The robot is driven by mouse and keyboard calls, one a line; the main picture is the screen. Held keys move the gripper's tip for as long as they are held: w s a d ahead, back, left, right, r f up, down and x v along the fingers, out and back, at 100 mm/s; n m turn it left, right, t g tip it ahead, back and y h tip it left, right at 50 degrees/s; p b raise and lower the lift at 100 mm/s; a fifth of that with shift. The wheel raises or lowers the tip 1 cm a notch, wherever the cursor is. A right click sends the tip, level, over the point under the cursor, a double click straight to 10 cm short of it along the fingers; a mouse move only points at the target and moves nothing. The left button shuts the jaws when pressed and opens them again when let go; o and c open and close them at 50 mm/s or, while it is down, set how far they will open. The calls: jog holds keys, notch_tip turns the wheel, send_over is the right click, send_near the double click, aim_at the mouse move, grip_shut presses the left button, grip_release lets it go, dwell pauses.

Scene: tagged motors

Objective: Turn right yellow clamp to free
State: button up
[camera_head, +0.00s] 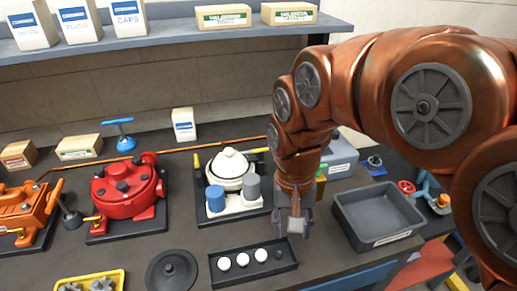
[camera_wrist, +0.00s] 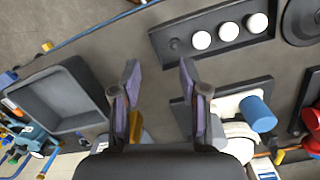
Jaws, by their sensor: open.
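The white motor (camera_head: 230,168) sits on a dark base left of my arm in the head view, with a blue and a grey cylinder at its front. A yellow clamp (camera_head: 197,163) stands upright at its left side. In the wrist view, the white motor (camera_wrist: 238,132) is right of my fingers, partly cut off by the gripper body. My gripper (camera_head: 294,222) is open and empty, pointing down right of the motor base; its fingers (camera_wrist: 160,76) are apart over bare table.
A grey bin (camera_head: 378,213) stands to the right. A black tray (camera_head: 236,281) with white knobs lies in front. A red motor (camera_head: 128,190) is further left.

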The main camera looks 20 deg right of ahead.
jog(key=w+r+m+p, duration=0.1)
jog(key=w+r+m, duration=0.15)
jog(key=w, duration=0.55)
jog(key=w+r+m+p, duration=0.15)
jog(key=w+m, duration=0.25)
jog(key=w, duration=0.4)
jog(key=m+t, duration=0.1)
jog(key=m, duration=0.6)
send_over(259, 151)
jog(key=shift+w+r+m, duration=0.15)
jog(key=shift+w+m, duration=0.15)
jog(key=shift+m, duration=0.05)
jog(key=shift+f+p, duration=1.55)
jog(key=shift+f, duration=2.4)
grip_shut()
